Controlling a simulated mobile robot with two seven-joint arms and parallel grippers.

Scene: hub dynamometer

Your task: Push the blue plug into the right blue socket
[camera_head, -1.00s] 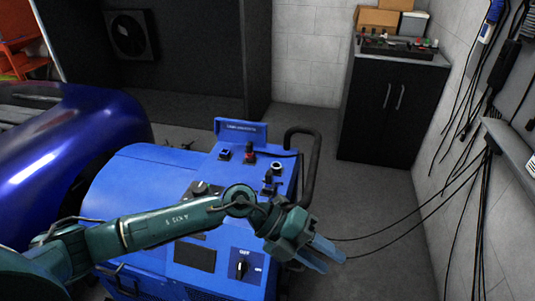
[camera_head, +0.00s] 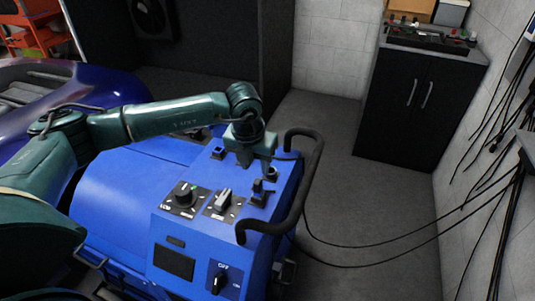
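The blue dynamometer cabinet (camera_head: 105,195) has small sockets and connectors on its sloped top panel. A dark blue socket (camera_head: 218,153) sits toward the panel's far left. I cannot tell for sure which piece is the blue plug. My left gripper (camera_head: 254,163) points down over the panel between these sockets. Its two fingers look apart, and no held object shows. The gripper hides the red connector area behind it. My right gripper is out of view.
A black curved handle (camera_head: 312,185) rises along the cabinet's right edge. Knobs (camera_head: 184,194) and an OFF switch (camera_head: 219,280) are on the nearer panel. Black cables (camera_head: 400,244) run right to the wall.

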